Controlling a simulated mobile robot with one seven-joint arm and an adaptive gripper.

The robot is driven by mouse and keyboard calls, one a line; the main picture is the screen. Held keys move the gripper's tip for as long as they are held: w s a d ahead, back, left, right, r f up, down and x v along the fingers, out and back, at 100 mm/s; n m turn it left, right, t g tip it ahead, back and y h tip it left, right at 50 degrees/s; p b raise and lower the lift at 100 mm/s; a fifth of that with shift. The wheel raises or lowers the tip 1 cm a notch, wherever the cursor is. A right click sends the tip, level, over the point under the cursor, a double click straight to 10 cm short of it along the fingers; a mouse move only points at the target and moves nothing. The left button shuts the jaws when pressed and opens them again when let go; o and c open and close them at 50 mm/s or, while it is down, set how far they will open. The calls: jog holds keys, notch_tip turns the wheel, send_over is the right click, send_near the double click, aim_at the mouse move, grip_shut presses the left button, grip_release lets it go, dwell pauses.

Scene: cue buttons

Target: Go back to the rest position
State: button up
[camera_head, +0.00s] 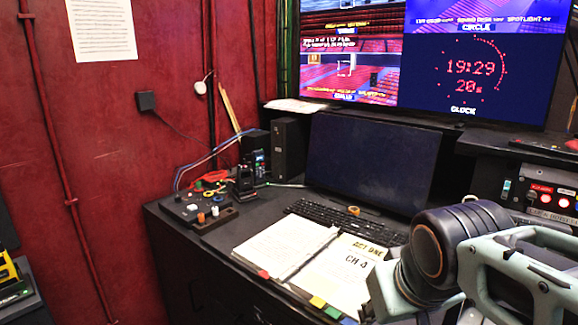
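The cue button panel (540,190) is at the right, with a few lit red buttons (546,198) and a small green light. The end of my arm, a dark rounded joint with pale grey-green parts, fills the lower right. My gripper (520,275) appears as a pale open-framed structure there, cut off by the picture edge. It is in front of the panel's lower part and hides some of it. I cannot see its fingertips, and no held object shows. Whether it touches anything cannot be told.
A black desk (175,235) carries an open cue binder (345,275) with coloured tabs, a keyboard (340,218), a dark monitor (372,162) and a small control box (197,208) with cables. Large screens (480,70) hang behind. A red wall (110,130) stands at the left.

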jog(key=s+m, duration=0.2)
jog(key=s, duration=0.3)
notch_tip(320, 180, up, 13)
jog(key=a+p, duration=0.1)
jog(key=p, duration=1.2)
jog(key=shift+s, duration=0.2)
jog(key=shift+f, duration=0.1)
dwell(0.6)
